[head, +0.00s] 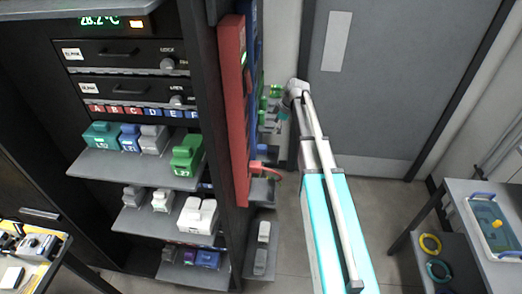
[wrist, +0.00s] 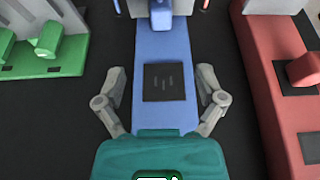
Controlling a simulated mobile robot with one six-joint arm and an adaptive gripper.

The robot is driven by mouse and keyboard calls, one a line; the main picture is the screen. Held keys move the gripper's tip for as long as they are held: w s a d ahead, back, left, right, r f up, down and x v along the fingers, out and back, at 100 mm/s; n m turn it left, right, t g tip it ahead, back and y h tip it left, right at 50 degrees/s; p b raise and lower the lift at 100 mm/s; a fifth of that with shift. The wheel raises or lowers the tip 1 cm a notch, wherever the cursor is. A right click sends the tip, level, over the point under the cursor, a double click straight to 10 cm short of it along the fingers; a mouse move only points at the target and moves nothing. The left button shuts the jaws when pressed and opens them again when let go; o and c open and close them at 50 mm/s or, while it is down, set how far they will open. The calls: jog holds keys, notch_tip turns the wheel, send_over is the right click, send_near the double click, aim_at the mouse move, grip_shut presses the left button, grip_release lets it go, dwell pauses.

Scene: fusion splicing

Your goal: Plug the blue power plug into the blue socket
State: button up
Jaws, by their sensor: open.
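In the head view my gripper (head: 283,98) is small beside the rack's right side, and the blue panel (head: 254,40) shows only as a narrow edge behind a red panel.
The red panel (wrist: 270,80) with a red block is close on the right, and a green unit (wrist: 45,50) is on the left. Shelves (head: 140,166) with several coloured devices are left of the arm. A table (head: 485,235) with a tray stands at the right.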

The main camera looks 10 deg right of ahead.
jog(key=shift+f, duration=0.1)
jog(key=b, duration=0.6)
send_over(262, 146)
jog(key=d, duration=0.3)
jog(key=f, duration=0.4)
jog(key=s+f, duration=0.1)
jog(key=f, duration=0.1)
jog(key=shift+b+x, duration=1)
jog(key=shift+x, duration=0.05)
jog(key=shift+a, duration=0.1)
jog(key=shift+b+x, duration=2.35)
jog(key=shift+x, duration=0.15)
jog(key=shift+w, duration=0.1)
grip_shut()
jog(key=shift+r, duration=0.15)
